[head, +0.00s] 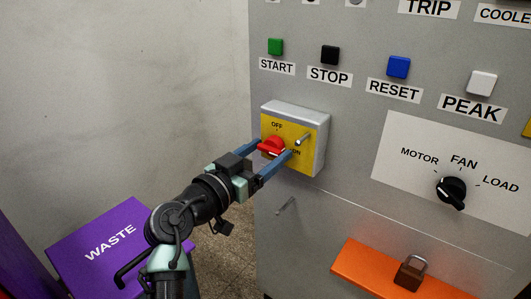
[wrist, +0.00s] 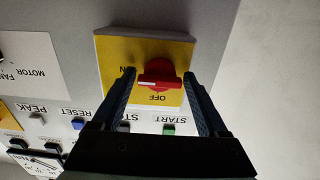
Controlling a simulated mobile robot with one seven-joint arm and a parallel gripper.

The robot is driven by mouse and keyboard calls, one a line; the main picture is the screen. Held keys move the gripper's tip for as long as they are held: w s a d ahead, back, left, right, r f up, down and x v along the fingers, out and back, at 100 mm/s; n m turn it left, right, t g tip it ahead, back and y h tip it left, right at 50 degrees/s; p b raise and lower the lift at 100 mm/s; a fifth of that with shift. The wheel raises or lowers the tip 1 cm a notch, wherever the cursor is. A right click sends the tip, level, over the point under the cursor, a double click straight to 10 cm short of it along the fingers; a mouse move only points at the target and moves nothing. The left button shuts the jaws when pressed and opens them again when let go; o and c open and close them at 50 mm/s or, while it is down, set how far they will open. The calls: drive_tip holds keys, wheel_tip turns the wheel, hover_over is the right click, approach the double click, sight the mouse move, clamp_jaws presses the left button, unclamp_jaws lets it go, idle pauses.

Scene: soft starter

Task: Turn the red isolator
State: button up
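The red isolator (head: 271,145) is a rotary knob on a yellow plate on a grey box (head: 318,150), marked OFF above and ON at the right. It also shows in the wrist view (wrist: 162,74), where the picture is upside down. There its white mark points left, on the ON side, and OFF sits below it. My gripper (head: 272,149) is at the knob, with one finger on each side of it. In the wrist view my gripper (wrist: 159,74) is open, with a gap at the left finger; contact at the right finger is unclear.
A metal peg (head: 304,138) sticks out of the box close to my right finger. Green (head: 275,46), black (head: 330,54), blue and white buttons sit above. A black selector (head: 452,191) and a padlock (head: 408,271) on an orange bar are right. A purple waste bin (head: 105,245) stands below left.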

drive_tip(key=c, duration=1)
drive_tip(key=shift+o, duration=0.2)
drive_tip(key=shift+n, duration=0.3)
drive_tip(key=n+p, duration=0.2)
drive_tip(key=n, duration=0.1)
drive_tip(key=shift+r+p, duration=0.15)
drive_tip(key=shift+p, duration=0.2)
drive_tip(key=n+p, duration=0.3)
drive_tip(key=n, duration=0.3)
drive_tip(key=shift+p, duration=0.35)
drive_tip(key=n+p, duration=0.3)
drive_tip(key=n, duration=0.1)
drive_tip(key=shift+s+d, duration=0.1)
drive_tip(key=shift+n+p, duration=1.4)
drive_tip(key=shift+n, duration=0.7)
